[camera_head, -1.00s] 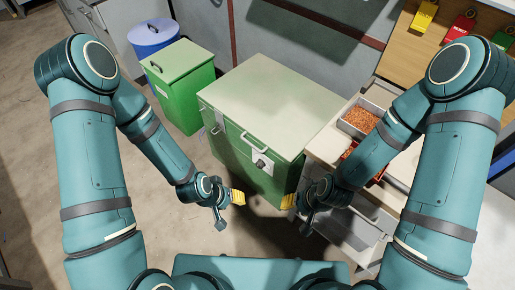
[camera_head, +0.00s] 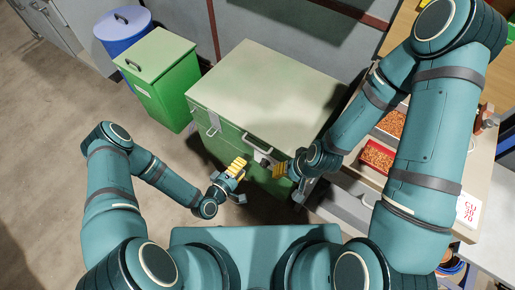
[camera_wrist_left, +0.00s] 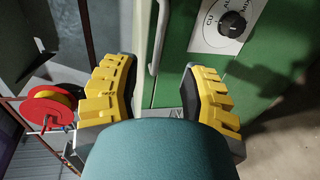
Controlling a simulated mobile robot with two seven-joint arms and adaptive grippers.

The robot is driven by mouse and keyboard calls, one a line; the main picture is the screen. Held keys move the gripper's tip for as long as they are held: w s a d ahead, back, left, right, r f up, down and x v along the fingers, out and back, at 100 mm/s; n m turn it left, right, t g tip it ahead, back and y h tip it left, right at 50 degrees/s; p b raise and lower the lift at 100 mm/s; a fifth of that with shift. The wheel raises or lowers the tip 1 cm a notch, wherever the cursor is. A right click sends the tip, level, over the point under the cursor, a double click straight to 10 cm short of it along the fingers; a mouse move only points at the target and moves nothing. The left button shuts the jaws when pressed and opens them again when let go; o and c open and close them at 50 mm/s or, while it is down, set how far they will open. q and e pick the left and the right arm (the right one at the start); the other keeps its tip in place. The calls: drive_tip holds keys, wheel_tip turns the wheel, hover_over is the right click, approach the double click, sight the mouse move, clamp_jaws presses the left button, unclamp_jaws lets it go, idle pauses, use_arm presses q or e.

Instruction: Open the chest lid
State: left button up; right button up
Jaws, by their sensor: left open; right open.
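The green chest (camera_head: 235,137) with a pale grey-green lid (camera_head: 268,90) stands in the middle of the head view, its lid down. A light bar handle (camera_head: 257,143) is on its front, and it also shows in the left wrist view (camera_wrist_left: 158,38). A dial (camera_wrist_left: 233,25) sits beside the handle. My left gripper (camera_head: 238,169) is open in front of the chest. In the left wrist view, the handle lies between and beyond its yellow fingers (camera_wrist_left: 158,80); I see no grip on it. My right gripper (camera_head: 283,171) is open near the chest's right front corner.
A green bin (camera_head: 165,85) and a blue bin (camera_head: 122,27) stand left of the chest. At the right, a bench holds a red tray (camera_head: 377,157) of copper-coloured scrap, with open drawers below it. A red reel (camera_wrist_left: 48,108) shows in the left wrist view.

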sight(257, 147)
use_arm(q)
drive_tip(key=b+x, duration=0.1)
drive_tip(key=x, duration=1)
drive_tip(key=shift+b, duration=0.35)
clamp_jaws()
